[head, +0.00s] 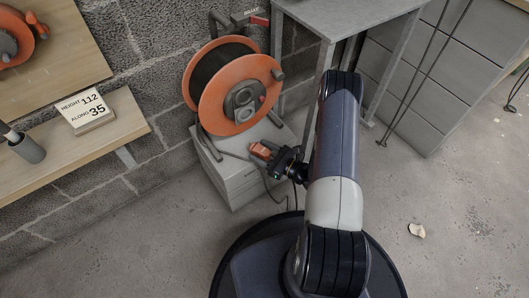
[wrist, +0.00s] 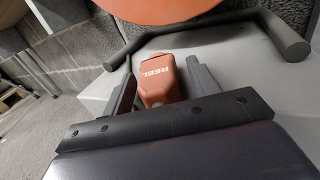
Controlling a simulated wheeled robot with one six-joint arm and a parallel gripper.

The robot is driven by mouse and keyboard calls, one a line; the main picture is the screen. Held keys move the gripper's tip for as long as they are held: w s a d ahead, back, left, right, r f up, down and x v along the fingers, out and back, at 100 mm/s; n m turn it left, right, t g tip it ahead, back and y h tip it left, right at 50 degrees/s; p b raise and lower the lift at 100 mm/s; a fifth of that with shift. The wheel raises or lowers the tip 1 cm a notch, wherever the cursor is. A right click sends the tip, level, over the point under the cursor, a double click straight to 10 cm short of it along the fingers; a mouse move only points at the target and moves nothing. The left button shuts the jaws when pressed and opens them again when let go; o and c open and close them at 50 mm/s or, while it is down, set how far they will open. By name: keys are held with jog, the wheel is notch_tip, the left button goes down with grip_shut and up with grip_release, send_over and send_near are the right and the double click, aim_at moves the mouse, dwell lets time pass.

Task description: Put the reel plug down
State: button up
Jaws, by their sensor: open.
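The orange reel plug (head: 262,150), marked REEL, appears to lie on the top of the grey block near its right edge. In the wrist view the plug (wrist: 158,80) sits between the two fingers of my gripper (wrist: 160,82). The fingers are apart, with a gap to the plug on the right side; whether the left finger touches it I cannot tell. In the head view my gripper (head: 272,153) is at the plug, low over the block. The plug's rear end is hidden by my gripper.
The orange cable reel (head: 215,105) stands on the grey block (head: 240,188), behind the plug. Its dark tube frame (wrist: 200,32) runs close beyond the fingers. A grey table (head: 345,15) stands behind right. A wooden shelf (head: 120,115) is at left. The floor at right is mostly clear.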

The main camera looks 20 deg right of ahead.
jog(key=shift+r+p, duration=0.45)
jog(key=shift+s+d+r+p, duration=0.1)
jog(key=shift+d+r+p, duration=0.05)
jog(key=shift+r+p, duration=0.15)
jog(key=p+v, duration=0.2)
jog(key=v, duration=0.9)
jog(key=shift+s+d+f, duration=0.2)
jog(key=shift+s+f, duration=0.05)
jog(key=shift+w+a, duration=0.1)
jog(key=b+x, duration=0.1)
jog(key=x, duration=0.2)
jog(key=b+x, duration=0.1)
jog(key=x, duration=0.3)
jog(key=b+x, duration=0.1)
jog(key=x, duration=0.3)
jog(key=shift+w+a+f, duration=0.15)
jog(key=shift+a+f, duration=0.05)
jog(key=shift+f, duration=0.05)
jog(key=shift+w+a+f, duration=0.1)
jog(key=shift+w+f, duration=0.05)
jog(key=shift+f+b, duration=0.15)
jog(key=shift+b, duration=0.15)
